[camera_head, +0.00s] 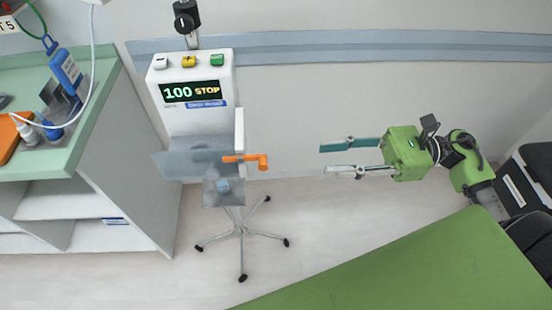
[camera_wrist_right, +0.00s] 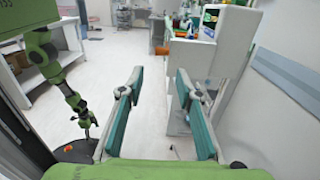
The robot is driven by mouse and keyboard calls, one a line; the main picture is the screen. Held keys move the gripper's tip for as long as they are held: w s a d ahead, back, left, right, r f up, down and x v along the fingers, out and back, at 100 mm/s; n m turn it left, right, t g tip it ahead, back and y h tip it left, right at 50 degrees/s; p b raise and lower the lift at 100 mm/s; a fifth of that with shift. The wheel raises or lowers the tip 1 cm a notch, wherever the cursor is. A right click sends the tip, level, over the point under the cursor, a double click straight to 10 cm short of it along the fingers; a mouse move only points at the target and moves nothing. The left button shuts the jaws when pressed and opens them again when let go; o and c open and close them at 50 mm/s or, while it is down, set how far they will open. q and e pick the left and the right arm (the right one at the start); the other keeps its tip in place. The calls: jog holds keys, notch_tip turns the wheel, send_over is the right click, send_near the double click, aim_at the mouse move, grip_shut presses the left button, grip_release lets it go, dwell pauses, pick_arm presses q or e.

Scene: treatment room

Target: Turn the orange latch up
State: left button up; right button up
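A white device (camera_head: 188,113) with a "100 STOP" screen stands on a wheeled pole in the head view. Its orange latch (camera_head: 245,159) lies level at the right of the clear flap, with its handle end toward the right. My right gripper (camera_head: 322,160) is to the right of the latch, at about its height in the picture, clearly apart from it. Its two teal-padded fingers point left, wide apart, with nothing between them. In the right wrist view the open fingers (camera_wrist_right: 160,72) face the device (camera_wrist_right: 216,42), which is beyond the right finger. My left gripper cannot be made out.
A green-topped counter (camera_head: 95,125) with bottles stands left of the device. A green padded surface (camera_head: 410,265) fills the lower right. The wall with a blue rail (camera_head: 390,50) is behind. The space between my right gripper and the latch is clear.

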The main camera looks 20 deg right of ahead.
aim_at(266, 162)
jog(key=p+x, duration=0.3)
jog(key=x, duration=0.7)
jog(key=shift+r, duration=0.15)
jog(key=shift+x, duration=0.8)
jog(key=shift+c, duration=0.4)
jog(key=shift+w+f+p, duration=0.1)
jog(key=shift+f+p, duration=0.1)
jog(key=shift+p, duration=0.1)
grip_shut()
